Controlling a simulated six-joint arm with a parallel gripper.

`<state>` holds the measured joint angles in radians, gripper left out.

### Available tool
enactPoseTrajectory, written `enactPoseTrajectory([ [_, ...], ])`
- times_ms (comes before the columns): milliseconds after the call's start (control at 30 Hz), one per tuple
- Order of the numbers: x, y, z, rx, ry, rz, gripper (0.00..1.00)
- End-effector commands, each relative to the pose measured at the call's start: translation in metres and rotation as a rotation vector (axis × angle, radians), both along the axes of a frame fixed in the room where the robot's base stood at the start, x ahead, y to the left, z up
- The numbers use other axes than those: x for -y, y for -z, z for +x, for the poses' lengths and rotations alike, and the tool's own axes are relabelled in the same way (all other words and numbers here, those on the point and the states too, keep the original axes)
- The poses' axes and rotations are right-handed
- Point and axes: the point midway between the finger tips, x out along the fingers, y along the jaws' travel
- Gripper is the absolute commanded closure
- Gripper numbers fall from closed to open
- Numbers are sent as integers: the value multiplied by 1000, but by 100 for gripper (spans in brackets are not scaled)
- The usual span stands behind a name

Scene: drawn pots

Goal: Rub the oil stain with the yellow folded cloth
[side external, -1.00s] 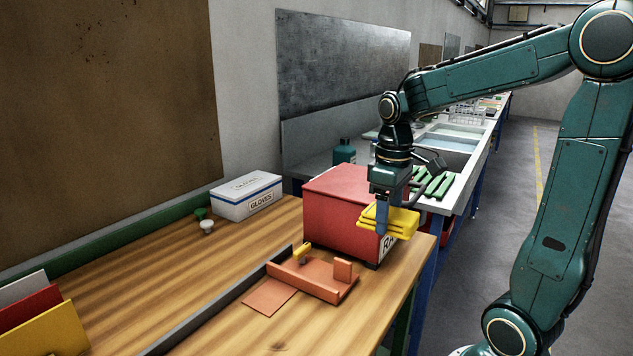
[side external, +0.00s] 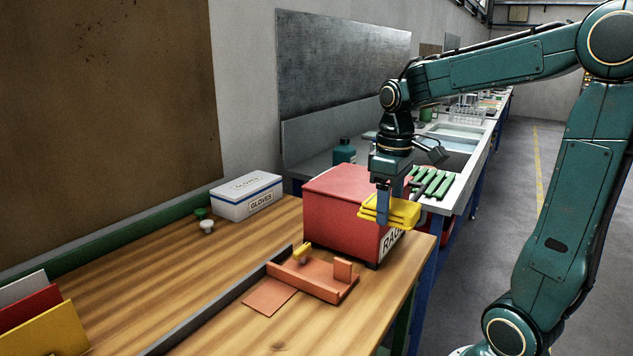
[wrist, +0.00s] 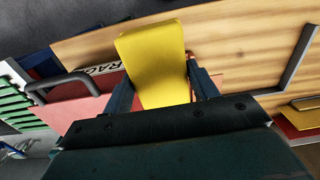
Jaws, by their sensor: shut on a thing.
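The yellow folded cloth (side external: 402,209) is held in my gripper (side external: 383,207), in front of the near right corner of the red rag box and above the bench. In the wrist view the cloth (wrist: 155,62) lies between the two fingers of my gripper (wrist: 160,82), with its far end sticking out over the wooden bench top. The fingers are shut on it. I cannot make out the oil stain in either view.
The red rag box (side external: 338,215) stands on the wooden bench (side external: 150,275) near its right end. An orange tray (side external: 312,278) with small parts and a flat orange piece (side external: 270,298) lie in front. A glove box (side external: 246,195) stands against the wall.

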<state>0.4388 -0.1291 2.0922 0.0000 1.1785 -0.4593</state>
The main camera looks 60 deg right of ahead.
Motion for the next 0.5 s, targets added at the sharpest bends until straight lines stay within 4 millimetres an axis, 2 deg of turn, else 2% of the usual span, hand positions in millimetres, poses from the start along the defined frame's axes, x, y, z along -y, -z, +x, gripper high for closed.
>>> enactPoseTrajectory([
  [267,-7,5,8,-1,-3,0,60],
  [500,-32,20,30,-3,-7,1,60],
])
